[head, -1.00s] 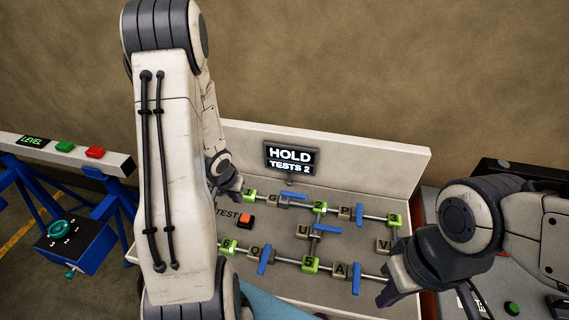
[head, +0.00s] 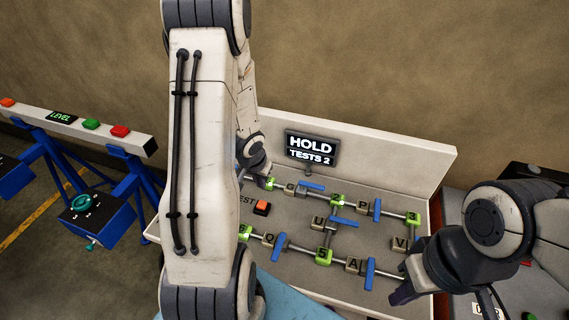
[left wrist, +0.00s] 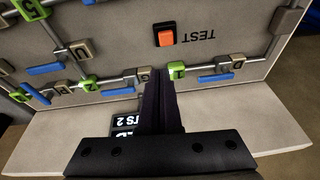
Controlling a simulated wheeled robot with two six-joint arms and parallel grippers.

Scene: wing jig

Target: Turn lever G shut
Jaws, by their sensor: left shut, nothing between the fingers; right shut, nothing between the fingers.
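Lever G is a beige block (head: 290,188) with a blue handle (head: 312,186), on the back pipe between green blocks 1 (head: 268,183) and 2 (head: 337,200). Its handle lies roughly along the pipe. In the left wrist view the G block (left wrist: 143,75) and its handle (left wrist: 118,92) are upside down, left of the fingers. My left gripper (head: 265,172) is shut and empty by block 1, partly hidden by my arm. Its fingertips (left wrist: 163,72) appear between block 1 and block G. My right gripper (head: 400,294) is shut and empty at the board's front right.
A sign (head: 311,149) reading "HOLD TESTS 2" stands behind the pipes. An orange TEST button (head: 261,207) is on the board. Levers P (head: 377,210), U (head: 343,222), Q (head: 280,247) and A (head: 370,273) have handles across their pipes. A blue stand (head: 97,220) is left.

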